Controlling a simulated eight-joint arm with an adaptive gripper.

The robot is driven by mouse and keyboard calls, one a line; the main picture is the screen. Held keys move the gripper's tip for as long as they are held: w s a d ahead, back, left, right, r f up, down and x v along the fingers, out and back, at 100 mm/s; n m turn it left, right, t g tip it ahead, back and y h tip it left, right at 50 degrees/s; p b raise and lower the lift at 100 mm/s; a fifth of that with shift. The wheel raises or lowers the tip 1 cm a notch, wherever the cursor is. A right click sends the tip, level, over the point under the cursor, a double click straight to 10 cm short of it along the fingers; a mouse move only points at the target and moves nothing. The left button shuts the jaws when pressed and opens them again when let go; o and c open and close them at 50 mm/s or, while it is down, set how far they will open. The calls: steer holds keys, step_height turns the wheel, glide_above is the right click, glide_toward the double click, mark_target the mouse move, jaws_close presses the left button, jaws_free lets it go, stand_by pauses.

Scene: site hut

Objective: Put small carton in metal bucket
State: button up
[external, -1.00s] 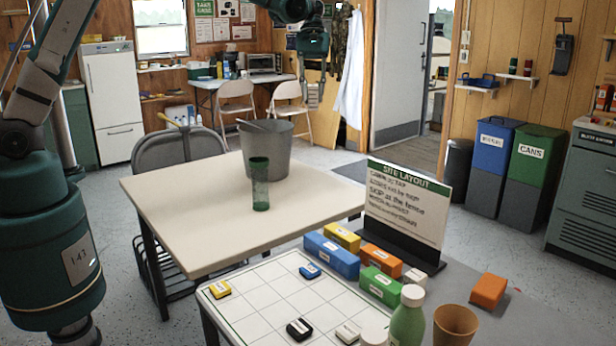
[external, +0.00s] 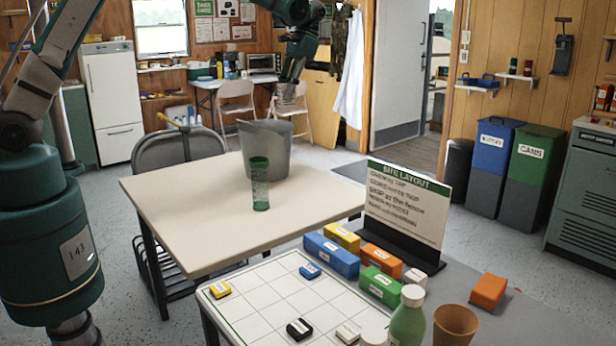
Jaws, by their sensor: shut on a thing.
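The metal bucket (external: 262,152) is grey and stands upright near the far edge of the pale table. My gripper (external: 287,102) is at the far side of the bucket, pointing down, with its tips just above the right part of the rim in the picture. It is shut on a small greyish thing, which I take to be the small carton; it is too small and blurred to make out clearly. I cannot tell whether it is over the bucket's opening or behind it. The bucket's inside is mostly hidden.
The rest of the pale table (external: 190,205) is clear. A nearer table holds a site layout sign (external: 405,210), several coloured blocks, a green bottle (external: 408,320) and a tan cup (external: 455,326).

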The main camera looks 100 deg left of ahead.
steer(key=shift+s+a+r+m+y+p, duration=0.65)
steer(key=shift+s+a+m+y, duration=1.15)
steer(key=shift+s+m, duration=2.1)
steer(key=shift+s+a+r+m+y+p, duration=0.55)
steer(key=shift+s+a+m+y, duration=0.65)
steer(key=shift+s+a+m, duration=1.9)
steer(key=shift+s+d+f+m+t, duration=0.15)
steer(key=shift+d+f+m, duration=0.15)
steer(key=shift+f, duration=0.55)
steer(key=shift+s+d+f+m+t, duration=0.15)
steer(key=shift+f+m, duration=0.3)
steer(key=shift+f, duration=0.45)
steer(key=shift+s+d+f+m, duration=0.25)
steer(key=shift+f+m, duration=0.1)
steer(key=shift+f, duration=0.5)
steer(key=b, duration=0.1)
glide_toward(253, 130)
steer(key=d+f, duration=0.1)
steer(key=f, duration=0.1)
steer(key=d+f, duration=0.1)
steer(key=f, duration=0.2)
steer(key=d+f, duration=0.1)
steer(key=f, duration=0.1)
steer(key=shift+s+d+f, duration=0.25)
steer(key=shift+s+d, duration=0.05)
steer(key=shift+s, duration=0.1)
steer(key=shift+f, duration=2)
steer(key=shift+f+b, duration=0.6)
steer(key=shift+b, duration=0.15)
